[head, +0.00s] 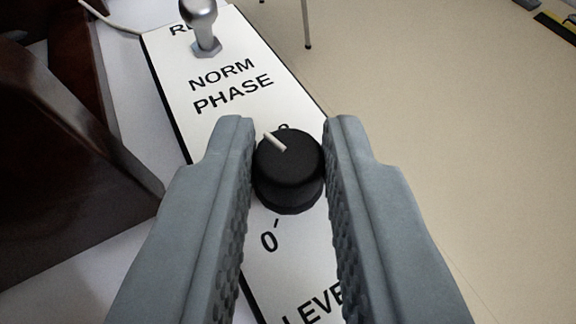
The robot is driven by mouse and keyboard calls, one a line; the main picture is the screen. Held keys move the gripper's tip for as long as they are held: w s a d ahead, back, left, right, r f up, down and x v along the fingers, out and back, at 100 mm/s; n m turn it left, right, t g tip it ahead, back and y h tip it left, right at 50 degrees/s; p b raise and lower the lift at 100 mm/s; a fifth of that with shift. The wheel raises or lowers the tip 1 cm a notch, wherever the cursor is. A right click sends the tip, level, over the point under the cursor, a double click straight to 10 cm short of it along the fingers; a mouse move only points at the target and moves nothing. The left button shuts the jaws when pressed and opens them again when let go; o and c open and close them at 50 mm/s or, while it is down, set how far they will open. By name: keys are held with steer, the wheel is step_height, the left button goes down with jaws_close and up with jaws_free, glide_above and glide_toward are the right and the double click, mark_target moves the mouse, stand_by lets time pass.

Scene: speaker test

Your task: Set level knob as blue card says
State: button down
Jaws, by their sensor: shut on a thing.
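The black level knob (289,180) with a white pointer line stands on a white panel (277,106). My gripper (289,165) is shut on the knob, one finger against each side. The pointer line is at the knob's far left edge, aimed up and slightly left, near a partly hidden mark behind the knob. A "0" with a tick is printed below the knob, and "LEVE..." shows lower down, cut off by my right finger. No blue card is in view.
A metal toggle switch (203,27) stands on the panel above "NORM PHASE". A dark reddish-brown object (66,140) is close on the left. A pale cable (112,18) runs at the top left. The beige floor at right is mostly clear.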

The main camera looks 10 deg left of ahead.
steer(key=shift+r, duration=0.1)
steer(key=c, duration=1.3)
jaws_free()
steer(key=v, duration=1.7)
steer(key=shift+s, duration=0.2)
